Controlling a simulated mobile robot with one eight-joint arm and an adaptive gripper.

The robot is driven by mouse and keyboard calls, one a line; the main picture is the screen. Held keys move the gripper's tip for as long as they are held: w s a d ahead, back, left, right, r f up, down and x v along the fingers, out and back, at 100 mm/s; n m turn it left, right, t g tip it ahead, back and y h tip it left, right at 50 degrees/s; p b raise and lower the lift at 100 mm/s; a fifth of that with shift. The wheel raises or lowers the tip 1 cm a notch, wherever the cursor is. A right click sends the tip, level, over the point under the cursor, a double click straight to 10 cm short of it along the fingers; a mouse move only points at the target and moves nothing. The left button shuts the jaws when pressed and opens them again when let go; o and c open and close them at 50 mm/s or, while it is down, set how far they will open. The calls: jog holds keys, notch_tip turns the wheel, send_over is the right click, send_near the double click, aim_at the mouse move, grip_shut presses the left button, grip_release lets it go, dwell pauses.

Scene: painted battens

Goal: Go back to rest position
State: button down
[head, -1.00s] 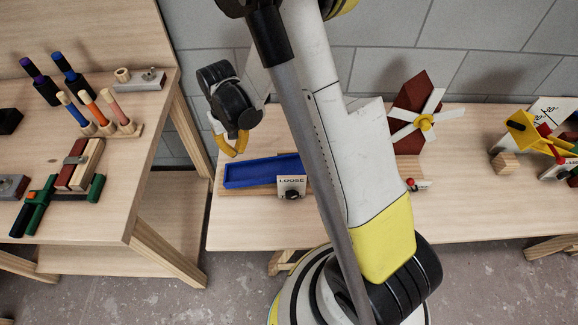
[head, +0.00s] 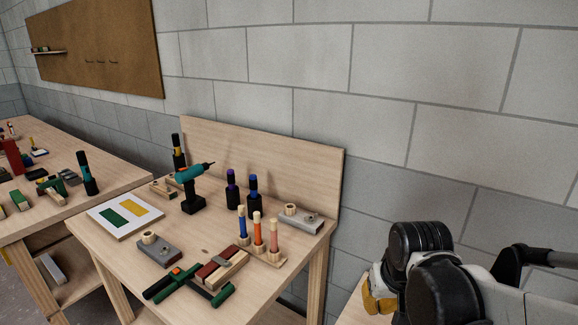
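My gripper (head: 379,298) shows at the lower right of the head view as yellow fingers beside my black arm joints. It is above the right-hand bench, clear of the objects on the middle bench. Whether its fingers are apart cannot be made out, and I see nothing held in it. The red and pale wooden battens (head: 222,268) lie side by side on the middle bench, with a green and black clamp (head: 187,285) next to them.
The middle bench (head: 205,238) holds a teal drill (head: 194,187), a white board with green and yellow patches (head: 118,214), dark bottles and several colored-handled tools in a wooden stand (head: 268,255). Another cluttered bench (head: 40,218) stands at left. A grey block wall is behind.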

jog(key=s+r+t, duration=0.3)
jog(key=s+r, duration=0.2)
jog(key=s, duration=0.4)
jog(key=shift+s+r, duration=0.15)
